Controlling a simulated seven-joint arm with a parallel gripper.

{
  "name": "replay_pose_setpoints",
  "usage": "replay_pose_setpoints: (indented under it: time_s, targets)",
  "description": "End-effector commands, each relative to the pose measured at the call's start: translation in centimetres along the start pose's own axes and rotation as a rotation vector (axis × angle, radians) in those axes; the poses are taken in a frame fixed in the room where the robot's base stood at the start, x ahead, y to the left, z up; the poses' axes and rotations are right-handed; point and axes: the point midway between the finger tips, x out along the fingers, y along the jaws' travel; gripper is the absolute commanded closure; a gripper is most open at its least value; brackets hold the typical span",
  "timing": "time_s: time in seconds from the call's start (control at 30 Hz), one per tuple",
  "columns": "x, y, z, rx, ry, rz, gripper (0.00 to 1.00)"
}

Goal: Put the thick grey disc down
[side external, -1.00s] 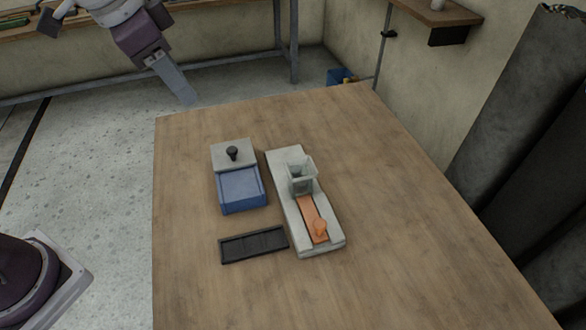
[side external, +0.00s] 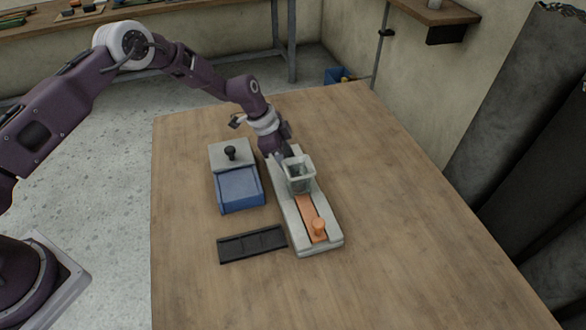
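I cannot make out a thick grey disc anywhere in the side external view. My gripper (side external: 284,158) points down at the back-left rim of the square, pale grey-green hopper (side external: 300,178). The hopper stands on a long light-grey base (side external: 290,213). The fingertips are small and partly lost against the hopper and base, so I cannot tell whether they are open or shut, or whether they hold anything. An orange slide (side external: 309,212) with an orange knob (side external: 318,226) lies in the base in front of the hopper.
A black tray with compartments (side external: 252,244) lies in front. The wooden table (side external: 400,230) is clear on the right and at the front.

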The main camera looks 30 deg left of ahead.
Motion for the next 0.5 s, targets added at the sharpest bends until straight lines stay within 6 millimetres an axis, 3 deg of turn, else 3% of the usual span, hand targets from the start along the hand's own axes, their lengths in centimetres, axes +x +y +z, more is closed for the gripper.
replay_pose_setpoints:
  time_s: [0.23,0.43,0.5]
  targets:
    - [0.52,-0.02,0.02,-0.001,0.0,-0.001,0.62]
    - [0.49,-0.02,0.02,-0.001,0.0,-0.001,0.99]
    - [0.48,-0.02,0.01,-0.001,0.0,-0.001,1.0]
